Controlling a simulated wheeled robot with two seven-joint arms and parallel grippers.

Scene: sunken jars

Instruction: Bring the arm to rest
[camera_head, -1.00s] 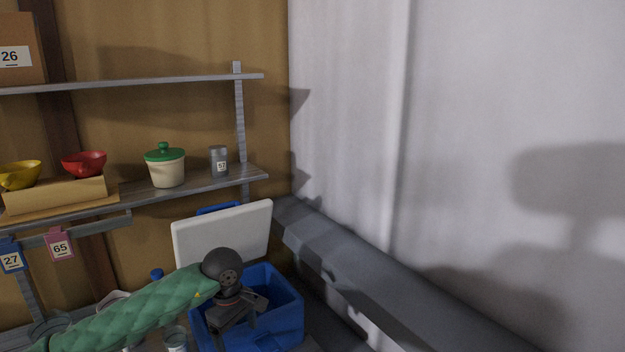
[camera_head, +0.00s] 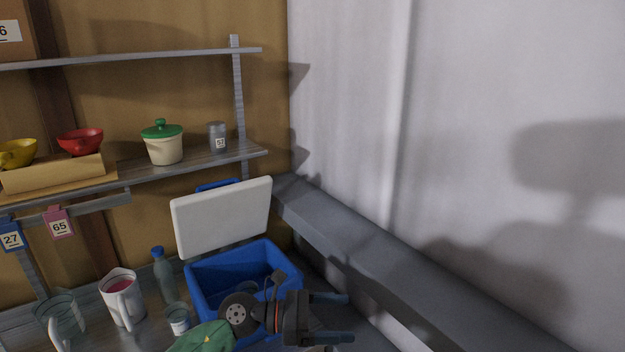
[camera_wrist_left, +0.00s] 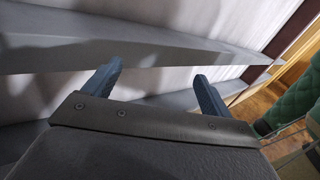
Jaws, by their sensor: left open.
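My left arm, in a green quilted sleeve, comes in at the bottom of the head view. My left gripper (camera_head: 330,318) is in front of the blue cooler box, at its lower right, with its fingers pointing right. Its two fingers are apart with nothing between them. In the left wrist view the open fingers (camera_wrist_left: 152,88) point toward a grey ledge and the pale wall. My right gripper does not show in the head view.
A blue cooler box (camera_head: 207,294) stands with its white lid (camera_head: 222,217) open. A pink-filled pitcher (camera_head: 121,298), a bottle (camera_head: 164,275) and a small jar (camera_head: 178,320) stand to its left. A grey ledge (camera_head: 370,245) runs along the right wall. A shelf (camera_head: 200,164) holds bowls and canisters.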

